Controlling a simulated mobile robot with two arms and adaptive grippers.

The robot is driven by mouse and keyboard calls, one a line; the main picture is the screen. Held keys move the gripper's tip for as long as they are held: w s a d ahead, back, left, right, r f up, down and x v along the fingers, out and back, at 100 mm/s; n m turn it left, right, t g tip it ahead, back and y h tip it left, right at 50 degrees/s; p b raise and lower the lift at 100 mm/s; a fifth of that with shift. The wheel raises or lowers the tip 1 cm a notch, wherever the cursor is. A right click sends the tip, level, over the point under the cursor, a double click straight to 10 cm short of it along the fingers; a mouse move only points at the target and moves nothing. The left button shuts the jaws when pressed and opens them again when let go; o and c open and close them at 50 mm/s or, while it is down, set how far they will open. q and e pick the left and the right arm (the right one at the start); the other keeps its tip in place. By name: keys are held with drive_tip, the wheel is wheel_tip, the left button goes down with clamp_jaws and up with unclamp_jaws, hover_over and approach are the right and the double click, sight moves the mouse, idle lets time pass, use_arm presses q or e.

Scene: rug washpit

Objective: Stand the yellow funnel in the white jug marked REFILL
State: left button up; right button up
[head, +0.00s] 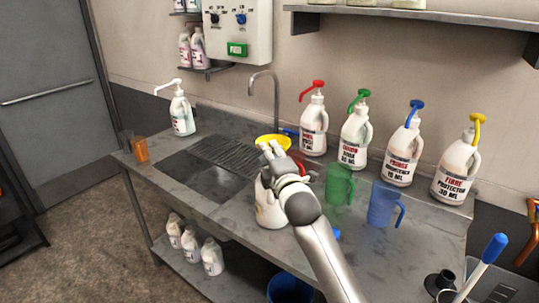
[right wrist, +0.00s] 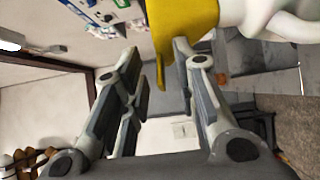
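The yellow funnel (head: 272,140) sits at the top of a white jug (head: 268,208) near the bench's front edge. In the right wrist view the funnel (right wrist: 183,30) meets a white body with a handle (right wrist: 272,18), its spout hidden. The jug is partly behind my right arm and its marking cannot be read. My right gripper (head: 268,150) is at the funnel. In the right wrist view its fingers (right wrist: 157,68) stand apart, with the funnel's edge reaching between them, closer to the right-hand finger. My left gripper is out of view.
A green jug (head: 339,185) and a blue jug (head: 383,204) stand right of the white jug. Several pump bottles (head: 355,138) line the wall. A tap (head: 277,100) rises behind the sink (head: 205,170). An orange cup (head: 140,149) stands at the left end.

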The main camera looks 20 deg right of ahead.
drive_tip(key=shift+s, duration=0.1)
drive_tip(key=s, duration=1.2)
drive_tip(key=shift+d+f, duration=0.1)
drive_tip(key=shift+f, duration=0.05)
idle(0.5)
